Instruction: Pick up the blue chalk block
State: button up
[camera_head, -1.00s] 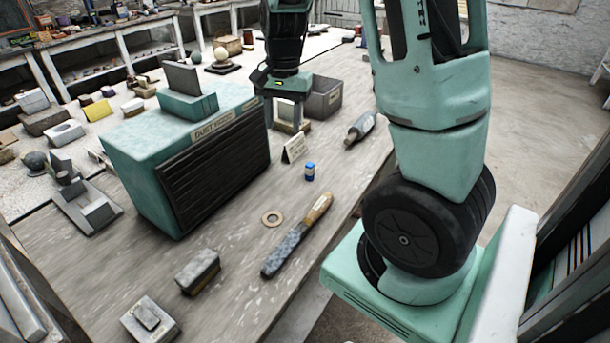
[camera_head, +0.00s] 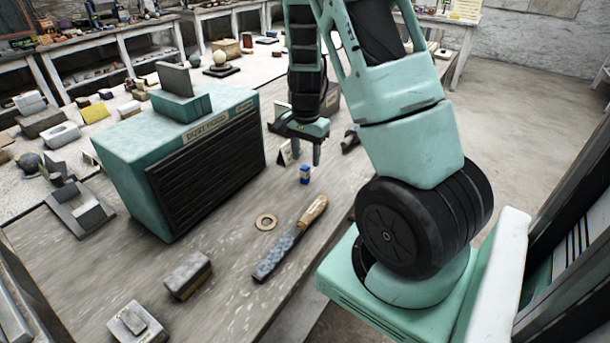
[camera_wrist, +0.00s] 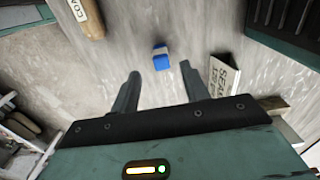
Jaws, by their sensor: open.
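The blue chalk block (camera_head: 305,175) is small, with a pale band, and stands on the grey workbench (camera_head: 225,240) in front of the dust filter box. My gripper (camera_head: 303,158) hangs above the bench, just behind the block in the head view. In the wrist view the block (camera_wrist: 160,57) lies ahead of the fingertips, roughly centred between them. My gripper (camera_wrist: 160,78) is open and empty, and its fingers are apart from the block.
The teal dust filter box (camera_head: 205,160) stands left of the block. A rasp with a wooden handle (camera_head: 290,238) and a metal ring (camera_head: 266,222) lie nearer. A small sign card (camera_wrist: 222,76) stands right of the block in the wrist view.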

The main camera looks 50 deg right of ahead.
aim_at(305, 167)
jog(key=shift+w+f, duration=0.1)
jog(key=shift+f, duration=2.55)
grip_shut()
